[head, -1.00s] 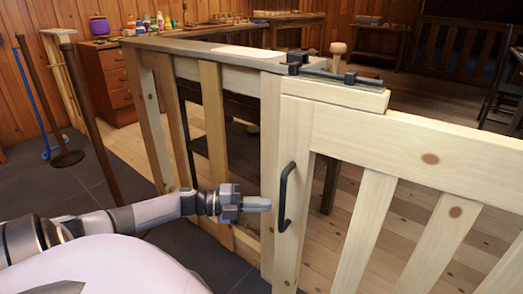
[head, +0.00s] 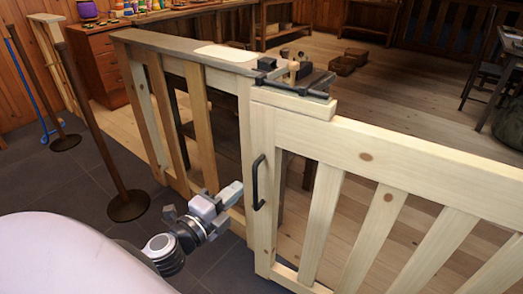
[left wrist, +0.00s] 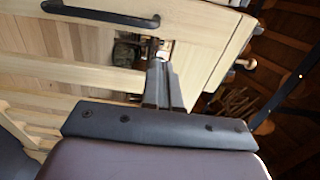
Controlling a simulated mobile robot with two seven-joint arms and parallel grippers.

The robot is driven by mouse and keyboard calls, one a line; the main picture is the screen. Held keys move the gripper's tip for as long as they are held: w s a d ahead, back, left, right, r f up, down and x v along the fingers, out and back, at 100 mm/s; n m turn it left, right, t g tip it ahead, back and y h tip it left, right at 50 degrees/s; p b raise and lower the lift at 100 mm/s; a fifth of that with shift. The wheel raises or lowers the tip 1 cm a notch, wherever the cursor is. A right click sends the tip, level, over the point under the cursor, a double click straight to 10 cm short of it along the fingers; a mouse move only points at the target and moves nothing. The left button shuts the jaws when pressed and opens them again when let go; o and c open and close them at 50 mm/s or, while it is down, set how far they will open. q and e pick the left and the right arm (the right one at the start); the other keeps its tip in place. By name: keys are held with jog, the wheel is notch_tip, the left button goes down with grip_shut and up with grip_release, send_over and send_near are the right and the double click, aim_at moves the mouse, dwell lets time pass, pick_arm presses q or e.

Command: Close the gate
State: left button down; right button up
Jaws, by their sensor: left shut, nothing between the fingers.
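The pale wooden gate (head: 395,150) with slats fills the right of the head view. Its left upright stands close beside the fence post (head: 246,130); I cannot tell whether they are flush. A black bar handle (head: 256,183) is fixed upright on the gate's left upright. My left gripper (head: 233,190) is shut and empty, just left of the handle and apart from it in the picture. In the left wrist view, the shut fingers (left wrist: 163,85) point toward pale boards, with the black handle (left wrist: 100,13) at the top left. My right gripper is out of view.
A dark metal latch-like fitting (head: 290,82) lies on top near the gate's left end. The slatted fence (head: 200,120) runs to the back left. A dark post on a round base (head: 128,207) stands on the tiles at left. Beyond the gate is open plank floor.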

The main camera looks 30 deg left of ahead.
aim_at(268, 150)
pick_arm(q)
jog(key=shift+n+y, duration=0.4)
jog(key=shift+y, duration=0.3)
jog(key=w, duration=0.4)
jog(key=w+r, duration=0.1)
jog(key=w, duration=0.3)
jog(key=w+a+p, duration=0.1)
jog(key=w, duration=0.4)
jog(key=shift+w+r, duration=0.1)
jog(key=shift+r, duration=0.05)
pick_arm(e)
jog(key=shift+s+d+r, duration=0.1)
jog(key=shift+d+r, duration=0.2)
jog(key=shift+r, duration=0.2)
